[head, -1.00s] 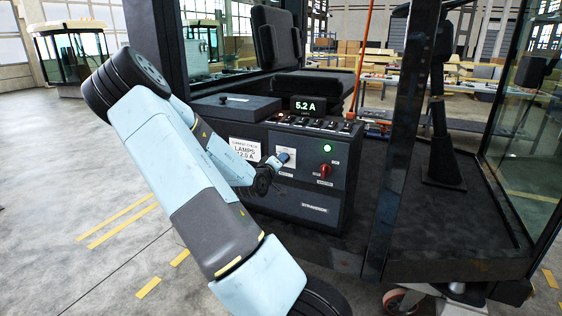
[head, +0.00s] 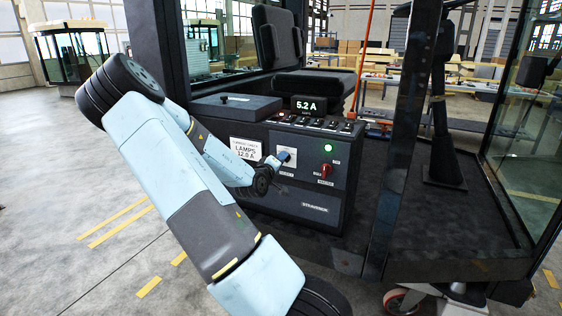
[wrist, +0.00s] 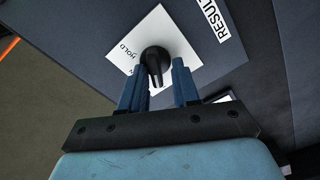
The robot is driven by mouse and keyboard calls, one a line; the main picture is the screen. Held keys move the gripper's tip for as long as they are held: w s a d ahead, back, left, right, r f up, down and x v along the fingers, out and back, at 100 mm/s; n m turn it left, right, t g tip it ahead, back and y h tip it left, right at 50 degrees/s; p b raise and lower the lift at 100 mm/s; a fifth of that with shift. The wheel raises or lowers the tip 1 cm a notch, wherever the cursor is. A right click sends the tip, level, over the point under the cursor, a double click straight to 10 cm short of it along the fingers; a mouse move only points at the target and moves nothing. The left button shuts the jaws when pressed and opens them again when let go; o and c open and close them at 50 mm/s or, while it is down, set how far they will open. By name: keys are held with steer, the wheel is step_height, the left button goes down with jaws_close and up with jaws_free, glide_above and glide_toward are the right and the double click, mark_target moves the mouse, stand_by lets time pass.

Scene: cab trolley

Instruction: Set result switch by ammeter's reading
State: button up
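The ammeter display (head: 308,105) on top of the dark console reads 5.2 A. A white card (head: 246,149) on the console front reads LAMPS 12.0 A. The result switch is a black knob (wrist: 155,61) on a white plate (wrist: 133,50), beside a RESULT label (wrist: 217,17). My gripper (wrist: 160,75) is open, with one blue fingertip on each side of the knob's near end. Whether they touch it I cannot tell. In the head view my gripper (head: 281,158) is at the white plate.
A red knob (head: 326,171) and a lit green lamp (head: 328,148) sit to the right on the console front. Several rocker switches (head: 315,123) line its top edge. A dark cab pillar (head: 398,150) stands right of the console. Open floor lies to the left.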

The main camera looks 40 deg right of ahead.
steer(key=shift+o, duration=0.5)
steer(key=shift+s, duration=0.1)
steer(key=v, duration=1.3)
steer(key=shift+a, duration=0.35)
